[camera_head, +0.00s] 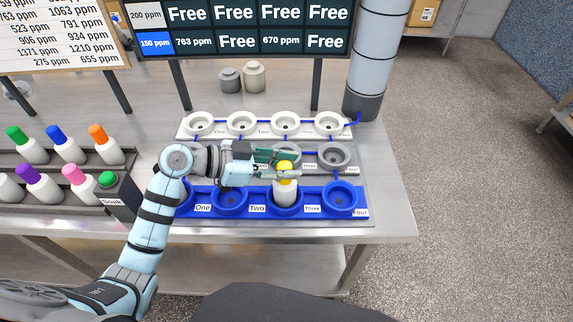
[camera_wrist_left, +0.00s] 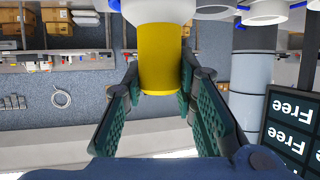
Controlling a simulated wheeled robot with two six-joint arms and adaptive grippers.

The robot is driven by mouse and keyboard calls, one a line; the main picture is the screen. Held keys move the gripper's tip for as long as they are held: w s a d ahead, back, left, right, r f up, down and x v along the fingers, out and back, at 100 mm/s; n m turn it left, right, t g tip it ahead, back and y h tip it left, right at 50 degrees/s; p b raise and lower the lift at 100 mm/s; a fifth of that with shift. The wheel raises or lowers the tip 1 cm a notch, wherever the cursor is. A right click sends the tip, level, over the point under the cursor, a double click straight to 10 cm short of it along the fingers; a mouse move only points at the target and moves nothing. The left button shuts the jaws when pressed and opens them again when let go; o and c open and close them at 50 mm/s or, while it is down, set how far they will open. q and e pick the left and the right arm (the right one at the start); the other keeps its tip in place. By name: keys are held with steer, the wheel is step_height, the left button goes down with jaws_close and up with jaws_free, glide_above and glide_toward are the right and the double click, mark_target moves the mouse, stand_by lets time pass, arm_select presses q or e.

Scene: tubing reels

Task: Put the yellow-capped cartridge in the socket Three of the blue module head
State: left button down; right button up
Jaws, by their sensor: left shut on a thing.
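The yellow-capped cartridge has a white body (camera_head: 285,191) and a yellow cap (camera_head: 285,167). It stands upright at the socket labelled Three of the blue module head (camera_head: 257,199). Its lower end is at the socket's opening, and I cannot tell how deep it sits. My left gripper (camera_head: 287,165) comes in from the left and is shut on the cap. In the left wrist view the cap (camera_wrist_left: 161,58) is between the two green finger pads (camera_wrist_left: 160,95). Socket Four (camera_head: 340,196) and socket Two (camera_head: 230,198) look empty. My right gripper is out of view.
Behind the blue module stand a grey module with a socket (camera_head: 333,155) and a white module with several sockets (camera_head: 285,122). A rack (camera_head: 60,172) of capped cartridges and a dark box (camera_head: 116,193) are at the left. A display (camera_head: 250,30) and a pale column (camera_head: 378,55) stand behind.

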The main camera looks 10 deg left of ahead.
arm_select(q)
steer(key=shift+f, duration=0.2)
steer(key=c, duration=1.3)
jaws_free()
steer(key=shift+d+r, duration=0.1)
steer(key=shift+r, duration=0.2)
steer(key=b+v, duration=0.1)
steer(key=v, duration=1.1)
steer(key=shift+f, duration=0.1)
